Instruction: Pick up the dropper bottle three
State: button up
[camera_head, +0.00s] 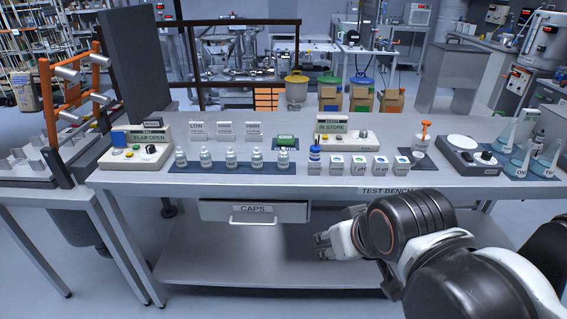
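A row of several small white-capped bottles (231,158) stands upright on a dark blue mat (220,168) at the front left of the test bench (350,183). They look like the dropper bottles. Their labels are too small to read, so I cannot tell by number which one is three. My gripper (319,246) is in front of the bench and lower than its top, to the right of the caps drawer, apart from all the bottles. Its fingers point left. They are small and dark, and I cannot tell how far apart they are.
A blue-capped bottle (314,158) and several pale labelled boxes (359,165) stand right of the row. Behind are a left console (135,147), a right console (346,133) and small signs (225,131). The caps drawer (254,211) hangs under the bench edge. Glass flasks (519,160) stand far right.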

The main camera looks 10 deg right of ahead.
aim_at(282, 157)
jog(key=i+j, duration=0.1)
jog(key=j, duration=1.1)
jog(key=i+j+z, duration=0.1)
jog(key=j, duration=1.15)
jog(key=i+l, duration=0.1)
jog(key=l+u, duration=0.05)
